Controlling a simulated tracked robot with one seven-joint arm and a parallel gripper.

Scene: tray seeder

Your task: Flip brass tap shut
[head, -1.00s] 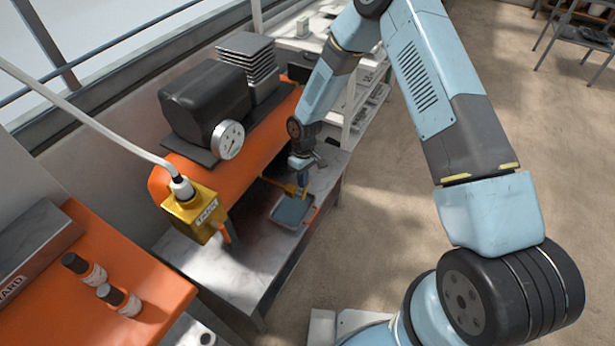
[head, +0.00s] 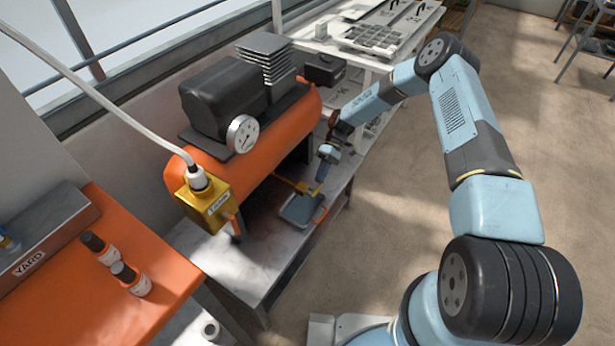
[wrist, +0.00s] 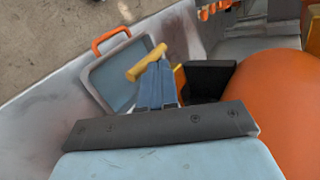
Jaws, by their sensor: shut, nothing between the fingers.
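The brass tap (head: 285,182) sticks out from under the orange tank, above a shallow grey-blue tray (head: 299,221). In the wrist view its yellow lever (wrist: 147,62) lies slantwise just beyond my fingertips. Part of the tap's yellow body (wrist: 180,76) shows to the right, partly hidden. My gripper (head: 321,182) is shut and empty, pointing down beside the outer end of the tap. Its blue fingers (wrist: 157,86) overlap the lever in the wrist view; I cannot tell whether they touch it.
The orange tank (head: 262,165) carries a black motor and a round gauge (head: 242,134). A yellow box (head: 206,203) with a white cable stands at its near end. The tray has an orange handle (wrist: 110,38). Open floor lies to the right.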

